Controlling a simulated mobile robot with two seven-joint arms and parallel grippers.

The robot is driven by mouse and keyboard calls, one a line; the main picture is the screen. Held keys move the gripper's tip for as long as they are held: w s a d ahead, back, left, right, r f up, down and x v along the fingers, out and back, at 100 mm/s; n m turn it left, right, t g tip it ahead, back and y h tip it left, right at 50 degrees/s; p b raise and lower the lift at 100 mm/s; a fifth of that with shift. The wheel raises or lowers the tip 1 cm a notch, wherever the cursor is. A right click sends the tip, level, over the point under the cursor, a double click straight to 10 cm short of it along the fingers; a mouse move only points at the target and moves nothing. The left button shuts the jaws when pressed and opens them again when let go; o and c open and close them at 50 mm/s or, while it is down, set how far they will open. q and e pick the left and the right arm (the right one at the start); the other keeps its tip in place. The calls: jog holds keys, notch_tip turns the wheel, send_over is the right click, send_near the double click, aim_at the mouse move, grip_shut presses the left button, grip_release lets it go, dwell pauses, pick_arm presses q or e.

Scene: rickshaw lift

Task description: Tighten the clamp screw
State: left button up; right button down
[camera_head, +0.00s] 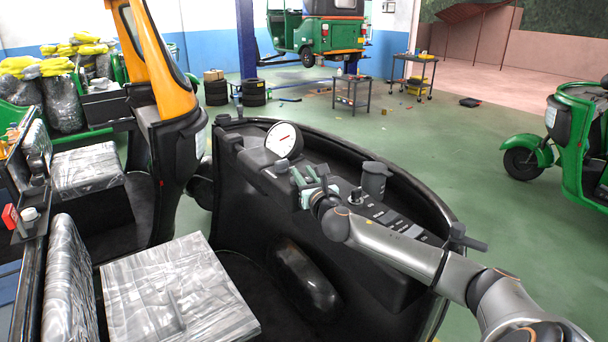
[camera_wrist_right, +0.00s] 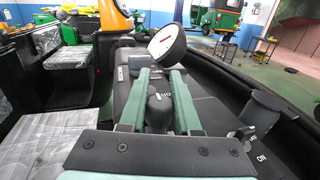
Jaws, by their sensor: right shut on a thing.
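My right gripper (camera_head: 303,176) reaches in from the right over the black dashboard (camera_head: 345,205). Its green-grey fingers point toward the round white gauge (camera_head: 284,139) with a red needle. In the right wrist view, the gripper (camera_wrist_right: 163,82) has its two fingers on either side of a dark rounded knob (camera_wrist_right: 158,108), likely the clamp screw, and is shut on it. The fingers hide part of the knob, so its exact shape and how far it is turned cannot be told. The gauge (camera_wrist_right: 167,42) stands just beyond the fingertips. My left gripper is not in view.
A grey cup-like holder (camera_head: 374,180) and a small dark knob (camera_head: 356,196) stand close to the right of the gripper. A handlebar grip (camera_head: 470,242) sticks out at the right. Plastic-wrapped seats (camera_head: 180,290) lie at the lower left. Open green floor (camera_head: 450,140) lies beyond.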

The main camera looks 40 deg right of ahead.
aim_at(312, 179)
jog(key=shift+m+h, duration=0.4)
jog(key=m+g+h, duration=0.1)
jog(key=h, duration=0.1)
jog(key=m+g+h, duration=0.1)
jog(key=shift+s+d+m+g+h, duration=0.2)
jog(key=shift+d+m+g+h, duration=0.15)
jog(key=shift+m+g+h, duration=0.05)
jog(key=m+g+h, duration=0.2)
jog(key=g, duration=0.1)
jog(key=m+g+h, duration=0.1)
jog(key=shift+s+d+m+g+h, duration=0.3)
jog(key=shift+s+d+h, duration=0.05)
jog(key=shift+h, duration=0.05)
jog(key=shift+s+d+m+g+h, duration=0.1)
jog(key=shift+s+m+g+h, duration=0.3)
jog(key=shift+m+g, duration=0.8)
jog(key=shift+s+d+m+g+h, duration=0.15)
jog(key=shift+m+g+h, duration=0.45)
jog(key=shift+g, duration=1.05)
jog(key=shift+s+d+m+g+h, duration=0.1)
jog(key=shift+s+m+g+h, duration=0.2)
jog(key=shift+m+g, duration=1)
jog(key=shift+s+g, duration=0.1)
jog(key=shift+g, duration=0.35)
jog(key=c, duration=0.6)
grip_release()
